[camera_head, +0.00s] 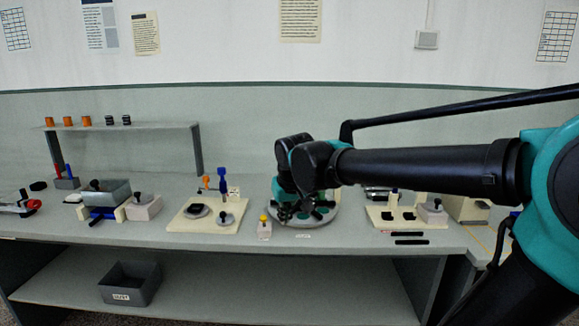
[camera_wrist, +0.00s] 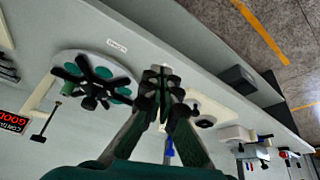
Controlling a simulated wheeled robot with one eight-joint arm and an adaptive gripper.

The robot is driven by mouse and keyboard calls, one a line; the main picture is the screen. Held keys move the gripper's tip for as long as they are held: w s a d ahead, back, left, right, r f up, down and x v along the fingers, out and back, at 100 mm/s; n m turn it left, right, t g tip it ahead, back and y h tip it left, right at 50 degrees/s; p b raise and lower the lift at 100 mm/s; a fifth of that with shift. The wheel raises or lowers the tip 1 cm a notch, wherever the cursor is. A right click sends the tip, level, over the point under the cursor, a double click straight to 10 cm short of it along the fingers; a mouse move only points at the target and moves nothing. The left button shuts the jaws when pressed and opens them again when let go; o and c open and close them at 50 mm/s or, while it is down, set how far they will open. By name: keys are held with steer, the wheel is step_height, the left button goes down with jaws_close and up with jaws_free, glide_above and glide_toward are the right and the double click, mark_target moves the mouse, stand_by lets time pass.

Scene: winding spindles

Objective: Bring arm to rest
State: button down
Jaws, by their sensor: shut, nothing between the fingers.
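My arm reaches in from the right of the head view, over the workbench (camera_head: 350,238). Its black and teal wrist end hangs above a round grey plate (camera_head: 318,221), and the fingers are hard to make out there. In the wrist view my gripper (camera_wrist: 161,78) is shut with nothing held. In that view the round plate (camera_wrist: 72,58), with a black star-shaped holder (camera_wrist: 94,82) and green discs, lies to the left of the fingers. A blue-handled tool (camera_wrist: 169,148) shows just below the fingertips.
A cream board (camera_head: 205,226) with small fixtures and a yellow-knobbed block (camera_head: 265,230) stand left of the plate. Another cream board (camera_head: 425,224) lies right. A raised shelf (camera_head: 160,127) holds spools. A dark bin (camera_head: 130,284) sits on the lower shelf.

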steer(key=s+d+f+m, duration=0.2)
steer(key=s+d+f, duration=0.5)
steer(key=d+f, duration=0.3)
steer(key=s+d+f+m+h, duration=0.1)
steer(key=s+d+f+m, duration=0.1)
steer(key=s+d+f, duration=0.5)
steer(key=d+f, duration=0.3)
steer(key=shift+d+f, duration=0.15)
steer(key=shift+f, duration=0.05)
steer(key=c, duration=2.3)
jaws_free()
